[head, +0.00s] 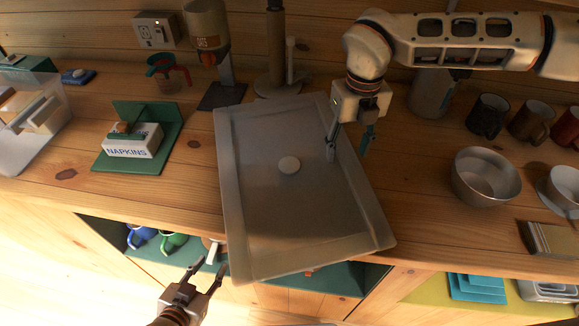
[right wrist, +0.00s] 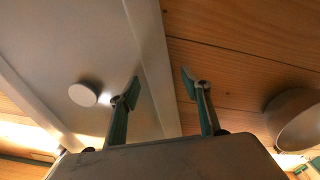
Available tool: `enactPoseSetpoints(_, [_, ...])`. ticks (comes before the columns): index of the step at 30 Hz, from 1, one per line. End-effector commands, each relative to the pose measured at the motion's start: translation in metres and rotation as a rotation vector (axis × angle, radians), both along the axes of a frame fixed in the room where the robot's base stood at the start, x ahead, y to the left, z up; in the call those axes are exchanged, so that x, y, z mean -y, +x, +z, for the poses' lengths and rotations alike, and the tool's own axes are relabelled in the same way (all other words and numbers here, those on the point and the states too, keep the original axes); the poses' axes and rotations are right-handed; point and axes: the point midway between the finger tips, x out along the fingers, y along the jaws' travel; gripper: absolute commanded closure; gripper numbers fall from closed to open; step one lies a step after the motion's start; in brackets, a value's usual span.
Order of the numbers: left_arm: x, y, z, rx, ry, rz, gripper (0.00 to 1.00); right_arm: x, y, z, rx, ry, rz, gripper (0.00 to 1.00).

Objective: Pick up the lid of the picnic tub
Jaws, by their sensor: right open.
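The lid (head: 260,215) is a large grey rectangular panel with a raised rim and a round pale knob (head: 289,165) at its middle. It lies across the counter, and its near end juts past the front edge. Any tub below it is hidden. My right gripper (head: 348,153) is open at the lid's right rim. In the right wrist view, one finger is over the lid (right wrist: 85,45) and the other over bare wood; contact cannot be told. My left gripper (head: 209,267) is open and empty, low in front of the counter, by the lid's near left corner.
A clear bin (head: 45,125) and a napkin box (head: 133,142) stand left. A dispenser (head: 206,30) and a paper-roll stand (head: 277,60) are behind. A metal bowl (head: 486,178) and several mugs (head: 488,115) stand right. An open shelf with mugs (head: 172,243) lies below.

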Motion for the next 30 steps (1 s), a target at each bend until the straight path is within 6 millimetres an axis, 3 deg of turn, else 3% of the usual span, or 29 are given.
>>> enactPoseSetpoints(2, [0.0, 0.0, 0.0, 0.001, 0.0, 0.0, 0.64, 0.0, 0.0, 0.0, 0.0, 0.0, 0.0, 0.58])
enactPoseSetpoints(6, [0.0, 0.0, 0.0, 0.001, 0.0, 0.0, 0.64, 0.0, 0.0, 0.0, 0.0, 0.0, 0.0, 0.94])
enactPoseSetpoints(7, [0.0, 0.0, 0.0, 0.001, 0.0, 0.0, 0.64, 0.0, 0.0, 0.0, 0.0, 0.0, 0.0, 0.99])
enactPoseSetpoints(20, [0.0, -0.001, -0.002, -0.003, 0.001, 0.0, 0.64, 0.0, 0.001, 0.007, 0.002, 0.001, 0.0, 0.99])
enactPoseSetpoints(26, [0.0, -0.001, -0.005, -0.004, 0.001, 0.0, 0.64, 0.0, 0.001, 0.03, 0.004, 0.002, 0.0, 0.99])
enactPoseSetpoints(30, [0.0, -0.001, -0.008, -0.005, 0.0, 0.0, 0.64, 0.0, 0.001, 0.062, 0.006, 0.002, 0.0, 0.99])
